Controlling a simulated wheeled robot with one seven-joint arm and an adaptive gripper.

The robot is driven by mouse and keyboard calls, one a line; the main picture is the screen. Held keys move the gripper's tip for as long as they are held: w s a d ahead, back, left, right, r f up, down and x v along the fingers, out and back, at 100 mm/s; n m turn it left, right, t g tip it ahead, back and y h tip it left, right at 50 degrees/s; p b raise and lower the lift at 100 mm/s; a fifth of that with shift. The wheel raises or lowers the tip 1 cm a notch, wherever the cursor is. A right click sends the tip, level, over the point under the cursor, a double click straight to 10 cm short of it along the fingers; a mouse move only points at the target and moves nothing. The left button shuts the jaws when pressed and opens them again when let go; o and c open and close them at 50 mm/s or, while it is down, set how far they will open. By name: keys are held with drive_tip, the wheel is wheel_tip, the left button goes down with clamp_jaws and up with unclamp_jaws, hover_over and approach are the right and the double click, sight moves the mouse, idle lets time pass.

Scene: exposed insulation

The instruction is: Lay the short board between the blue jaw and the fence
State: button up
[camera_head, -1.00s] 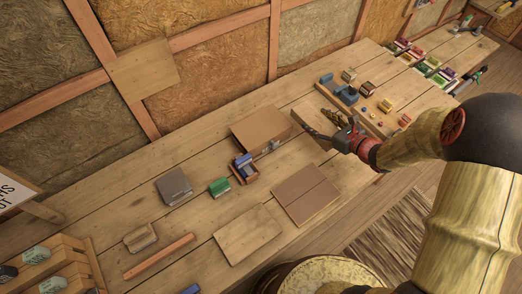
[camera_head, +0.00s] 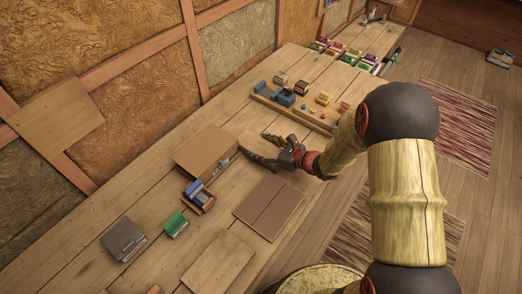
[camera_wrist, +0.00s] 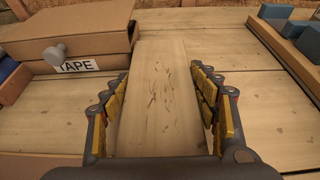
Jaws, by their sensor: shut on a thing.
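In the wrist view my gripper (camera_wrist: 165,115) is shut on a pale flat wooden board (camera_wrist: 165,80), with yellow-padded fingers along both sides. The board points away from me, over or on the bench; I cannot tell if it touches. In the head view my gripper (camera_head: 272,147) is right of the cardboard box, low over the bench. Blue blocks (camera_head: 287,98) stand on a wooden tray beyond it, also in the wrist view (camera_wrist: 310,42). Another blue piece (camera_head: 194,187) sits in a small reddish holder. I cannot tell which blue piece is the jaw, or make out the fence.
The box labelled TAPE (camera_wrist: 75,40) is close left of the board. The wooden tray (camera_wrist: 282,48) is to its right. A brown panel (camera_head: 270,205), a pale board (camera_head: 218,262), a green block (camera_head: 174,224) and a grey block (camera_head: 123,239) lie on the bench (camera_head: 150,190).

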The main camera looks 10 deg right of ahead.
drive_tip(key=shift+r, duration=0.15)
drive_tip(key=shift+f, duration=0.2)
drive_tip(key=o, duration=1.6)
drive_tip(key=shift+c, duration=0.2)
